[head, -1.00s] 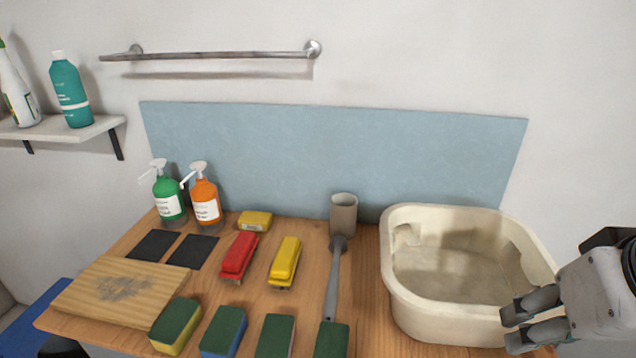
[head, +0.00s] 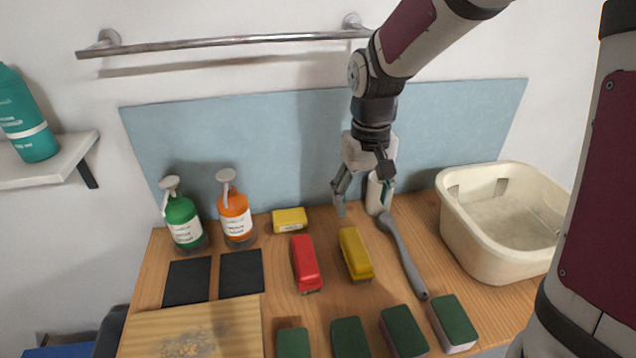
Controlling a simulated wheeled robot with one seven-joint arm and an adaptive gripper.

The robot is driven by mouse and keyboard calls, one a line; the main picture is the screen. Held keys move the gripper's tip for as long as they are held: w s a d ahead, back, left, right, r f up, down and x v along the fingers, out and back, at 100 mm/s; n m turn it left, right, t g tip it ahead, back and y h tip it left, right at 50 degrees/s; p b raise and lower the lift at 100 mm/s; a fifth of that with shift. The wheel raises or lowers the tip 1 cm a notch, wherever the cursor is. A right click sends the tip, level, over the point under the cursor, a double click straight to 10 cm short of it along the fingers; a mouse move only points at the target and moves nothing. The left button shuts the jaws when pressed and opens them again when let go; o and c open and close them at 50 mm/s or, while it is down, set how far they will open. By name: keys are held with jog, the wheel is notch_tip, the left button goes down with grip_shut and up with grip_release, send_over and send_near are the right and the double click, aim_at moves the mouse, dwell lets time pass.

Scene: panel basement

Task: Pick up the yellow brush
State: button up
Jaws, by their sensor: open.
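The yellow brush (head: 355,255) lies on the wooden table in the head view, with a yellow body and a dark lower edge. It is just right of a red brush (head: 306,264). My gripper (head: 362,203) points down above the back part of the table, behind the yellow brush and apart from it. Its fingers are spread and I see nothing between them that it grips. One finger overlaps the grey cup in the picture.
A grey-handled tool (head: 402,255) and a cream basin (head: 500,235) are to the right. A yellow block (head: 289,220), green bottle (head: 184,221) and orange bottle (head: 235,217) stand at the back left. Several green-topped sponges (head: 403,331) line the front.

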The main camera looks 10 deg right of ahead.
aim_at(356, 245)
jog(key=f, duration=1)
jog(key=f+p, duration=0.1)
jog(key=f, duration=0.4)
jog(key=shift+w+f, duration=0.15)
jog(key=shift+w, duration=0.15)
jog(key=c, duration=1.3)
jog(key=shift+c, duration=0.2)
notch_tip(356, 245, up, 10)
jog(key=shift+r, duration=0.1)
